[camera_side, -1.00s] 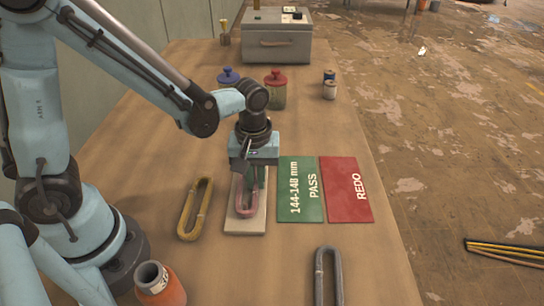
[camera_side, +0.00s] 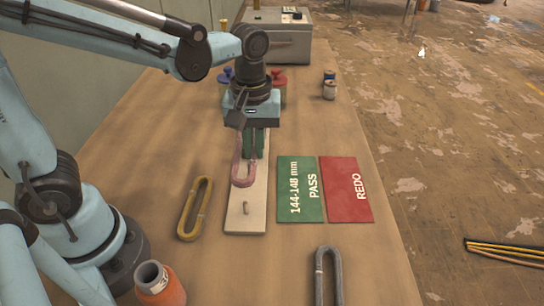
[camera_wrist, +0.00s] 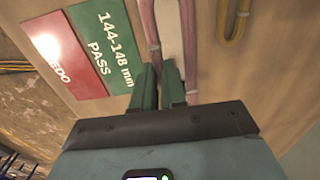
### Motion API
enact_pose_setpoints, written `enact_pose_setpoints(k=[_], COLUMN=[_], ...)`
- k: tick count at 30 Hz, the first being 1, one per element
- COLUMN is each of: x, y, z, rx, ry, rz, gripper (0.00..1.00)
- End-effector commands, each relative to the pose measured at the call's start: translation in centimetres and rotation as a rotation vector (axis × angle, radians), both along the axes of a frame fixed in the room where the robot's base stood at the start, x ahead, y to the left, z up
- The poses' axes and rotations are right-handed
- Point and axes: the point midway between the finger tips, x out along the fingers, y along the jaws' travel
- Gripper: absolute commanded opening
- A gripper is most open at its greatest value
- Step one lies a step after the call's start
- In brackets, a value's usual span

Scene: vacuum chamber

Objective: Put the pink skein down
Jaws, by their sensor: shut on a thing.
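The pink skein (camera_side: 243,173), a long narrow loop, hangs from my gripper (camera_side: 256,148), which is shut on it. The skein is held above a pale narrow board (camera_side: 246,212) with a short peg near its front end. In the wrist view the pink skein (camera_wrist: 151,30) runs up from between the green fingers (camera_wrist: 160,88), with the pale board (camera_wrist: 172,25) behind it. A green mat (camera_side: 300,190) reading "144-148 mm PASS" and a red mat (camera_side: 346,190) reading "REDO" lie to the right, both empty.
A yellow skein (camera_side: 194,208) lies left of the board, and a grey skein (camera_side: 326,275) lies at the front. An orange bottle (camera_side: 160,284) stands front left. Lidded jars (camera_side: 278,85), small spools (camera_side: 329,88) and a grey box (camera_side: 284,45) stand at the back.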

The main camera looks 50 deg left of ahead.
Motion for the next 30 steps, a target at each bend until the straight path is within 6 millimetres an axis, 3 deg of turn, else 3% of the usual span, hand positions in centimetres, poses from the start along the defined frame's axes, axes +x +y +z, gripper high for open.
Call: enact_pose_setpoints(k=[5,15,19,23,30], x=[0.1,0.2,-0.2,0.1,3.5], y=[-1.1,-10.4,-12.8,-13.3,-10.1], z=[0.9,1.3,1.3,0.9,-1.8], rx=[0.0,0.0,0.001,0.001,0.0], ry=[0.0,0.0,0.001,0.001,0.0], rz=[-0.004,-0.009,-0.005,0.002,0.008], gripper=[0.0,0.0,0.0,0.0,0.0])
